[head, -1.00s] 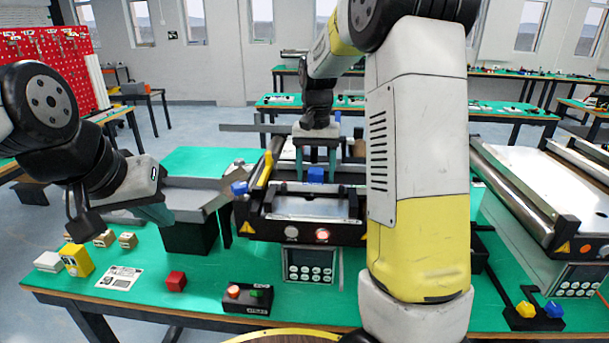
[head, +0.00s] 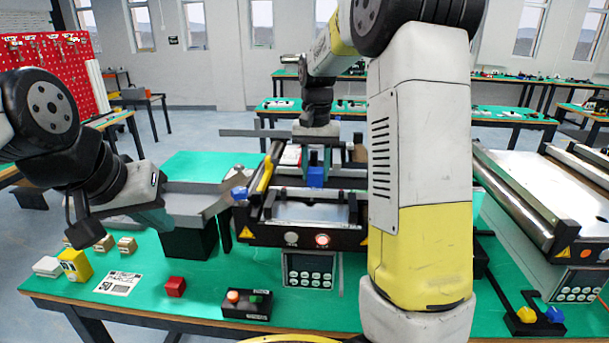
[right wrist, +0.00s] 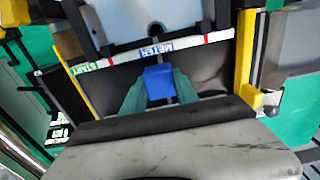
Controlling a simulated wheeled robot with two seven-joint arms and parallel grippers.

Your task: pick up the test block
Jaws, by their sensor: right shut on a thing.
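A small blue block (head: 316,177), which I take to be the test block, is at the middle of the small conveyor (head: 306,211). My right gripper (head: 317,170) reaches down from above, with its teal fingers shut on the block's two sides. In the right wrist view the blue block (right wrist: 159,83) sits between the fingertips (right wrist: 158,92) over the dark belt. I cannot tell whether it touches the belt. My left gripper (head: 155,216) is at the left above the table, away from the block; its finger gap is not clear.
Yellow side guides (right wrist: 247,60) flank the belt, and a white strip with labels (right wrist: 160,47) crosses it. A red cube (head: 175,286), a yellow box (head: 74,264) and a button box (head: 247,304) stand on the green table. A larger conveyor (head: 545,190) is at the right.

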